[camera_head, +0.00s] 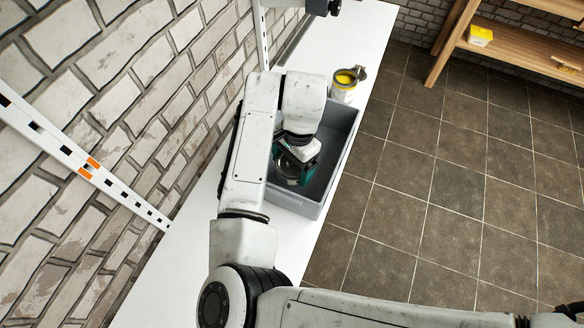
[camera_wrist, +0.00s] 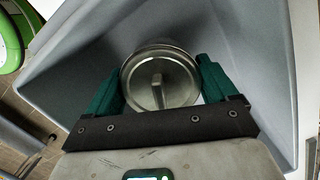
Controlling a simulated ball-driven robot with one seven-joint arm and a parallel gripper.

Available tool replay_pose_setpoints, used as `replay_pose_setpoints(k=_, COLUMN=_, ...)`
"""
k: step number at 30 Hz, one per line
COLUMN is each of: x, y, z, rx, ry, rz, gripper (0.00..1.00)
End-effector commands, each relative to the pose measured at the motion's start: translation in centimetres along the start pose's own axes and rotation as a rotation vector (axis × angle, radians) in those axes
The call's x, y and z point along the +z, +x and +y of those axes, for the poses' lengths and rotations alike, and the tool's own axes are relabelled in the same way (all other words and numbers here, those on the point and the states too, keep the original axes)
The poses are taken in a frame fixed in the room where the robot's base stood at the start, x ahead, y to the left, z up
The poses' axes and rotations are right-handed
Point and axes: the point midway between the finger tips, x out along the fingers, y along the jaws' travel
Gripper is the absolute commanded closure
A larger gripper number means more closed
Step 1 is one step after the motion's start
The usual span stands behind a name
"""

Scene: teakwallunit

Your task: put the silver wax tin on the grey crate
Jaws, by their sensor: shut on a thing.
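The silver wax tin (camera_wrist: 160,78) is round, with a raised bar across its lid. It sits between the teal fingers of my gripper (camera_wrist: 160,70), which are shut on its sides. In the head view my gripper (camera_head: 297,170) points down over the inside of the grey crate (camera_head: 335,160); the tin there is mostly hidden by my wrist. The crate's grey walls (camera_wrist: 235,35) surround the tin in the wrist view. I cannot tell whether the tin touches the crate's floor.
The crate stands on a white worktop (camera_head: 355,35) along a brick wall. An open yellow-and-white can (camera_head: 344,88) stands just beyond the crate. A wooden shelf (camera_head: 520,45) with a yellow box (camera_head: 480,36) is across the tiled floor.

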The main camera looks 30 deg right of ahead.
Motion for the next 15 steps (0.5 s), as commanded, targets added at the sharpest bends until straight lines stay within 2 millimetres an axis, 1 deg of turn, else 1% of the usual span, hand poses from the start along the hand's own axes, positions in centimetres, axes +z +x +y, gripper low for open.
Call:
replay_pose_setpoints(k=2, x=-0.1, y=0.6, z=0.0, rx=0.001, ry=-0.001, rz=0.000, gripper=0.49)
replay_pose_setpoints(k=6, x=-0.3, y=2.4, z=0.1, rx=0.002, ry=0.000, rz=0.000, gripper=0.49)
replay_pose_setpoints(k=9, x=-0.5, y=3.5, z=0.0, rx=0.001, ry=0.000, rz=0.000, gripper=0.49)
replay_pose_setpoints(k=15, x=-0.5, y=3.6, z=0.0, rx=-0.001, ry=0.000, rz=0.000, gripper=0.49)
